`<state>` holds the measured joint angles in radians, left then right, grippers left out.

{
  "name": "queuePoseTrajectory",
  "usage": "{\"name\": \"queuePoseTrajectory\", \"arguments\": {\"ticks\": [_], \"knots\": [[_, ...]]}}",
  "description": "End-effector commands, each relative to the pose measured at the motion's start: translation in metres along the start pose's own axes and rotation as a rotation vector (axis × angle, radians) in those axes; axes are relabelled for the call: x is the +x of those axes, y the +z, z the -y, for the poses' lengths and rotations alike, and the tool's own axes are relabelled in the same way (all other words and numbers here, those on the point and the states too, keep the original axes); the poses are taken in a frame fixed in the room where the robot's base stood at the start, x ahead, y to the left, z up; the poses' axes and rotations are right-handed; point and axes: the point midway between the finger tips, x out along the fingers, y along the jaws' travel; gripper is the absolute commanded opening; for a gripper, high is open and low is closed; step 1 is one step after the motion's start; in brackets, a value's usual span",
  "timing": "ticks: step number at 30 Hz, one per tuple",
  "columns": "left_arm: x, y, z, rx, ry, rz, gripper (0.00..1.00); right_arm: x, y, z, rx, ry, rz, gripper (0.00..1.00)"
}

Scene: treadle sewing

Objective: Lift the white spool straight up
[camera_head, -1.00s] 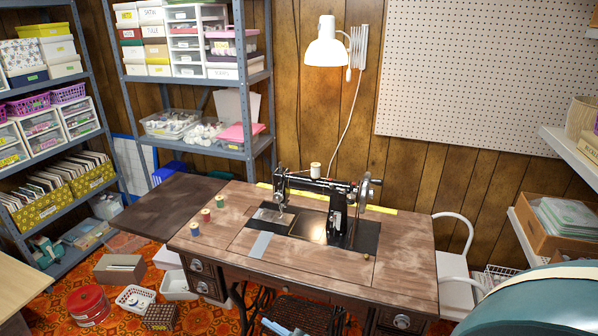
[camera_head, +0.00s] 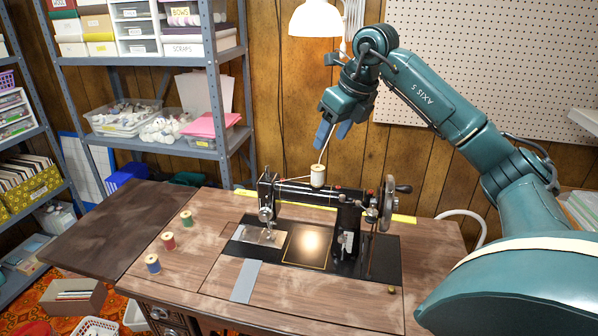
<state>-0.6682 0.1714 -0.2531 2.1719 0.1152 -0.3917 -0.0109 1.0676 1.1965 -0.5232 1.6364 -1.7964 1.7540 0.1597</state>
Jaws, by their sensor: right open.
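The white spool (camera_head: 318,175) stands upright on top of the black sewing machine (camera_head: 345,215), toward the middle of its arm. My right gripper (camera_head: 333,136) comes in from the upper right and hangs just above the spool, slightly to its right in the picture. Its two blue fingers point down and are apart, with nothing held between them. The spool is in plain sight below the fingertips. My left gripper is not in view.
Green, red and blue spools (camera_head: 168,241) stand on the left of the wooden sewing table (camera_head: 330,290). A white lamp (camera_head: 316,18) and its cord are on the wall behind my right gripper. The machine's handwheel (camera_head: 388,203) is right of the spool.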

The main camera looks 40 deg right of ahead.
Motion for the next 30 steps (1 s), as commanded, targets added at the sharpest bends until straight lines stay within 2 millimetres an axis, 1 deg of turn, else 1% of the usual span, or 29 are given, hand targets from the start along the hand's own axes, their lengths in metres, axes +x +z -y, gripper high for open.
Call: {"name": "queuePoseTrajectory", "arguments": {"ticks": [2, 4, 9, 12, 15, 20, 27, 30], "knots": [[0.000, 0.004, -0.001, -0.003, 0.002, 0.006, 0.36, 0.000, -0.002, 0.006, 0.009, -0.021, -0.005, 0.54], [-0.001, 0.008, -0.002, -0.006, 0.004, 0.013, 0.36, 0.008, -0.003, 0.008, 0.011, -0.027, -0.008, 0.54], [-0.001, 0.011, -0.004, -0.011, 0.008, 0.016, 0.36, 0.041, -0.003, 0.008, 0.009, -0.024, -0.009, 0.54], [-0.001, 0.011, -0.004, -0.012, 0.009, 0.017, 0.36, 0.058, -0.003, 0.008, 0.009, -0.023, -0.008, 0.54], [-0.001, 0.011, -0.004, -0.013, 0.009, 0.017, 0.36, 0.069, -0.003, 0.008, 0.009, -0.023, -0.007, 0.54], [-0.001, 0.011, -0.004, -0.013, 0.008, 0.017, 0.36, 0.079, -0.002, 0.008, 0.009, -0.023, -0.005, 0.54], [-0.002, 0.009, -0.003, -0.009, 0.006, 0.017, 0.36, 0.114, -0.001, 0.009, 0.008, -0.020, -0.007, 0.54], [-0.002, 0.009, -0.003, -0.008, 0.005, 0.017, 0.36, 0.123, -0.001, 0.010, 0.009, -0.023, -0.005, 0.54]]}}
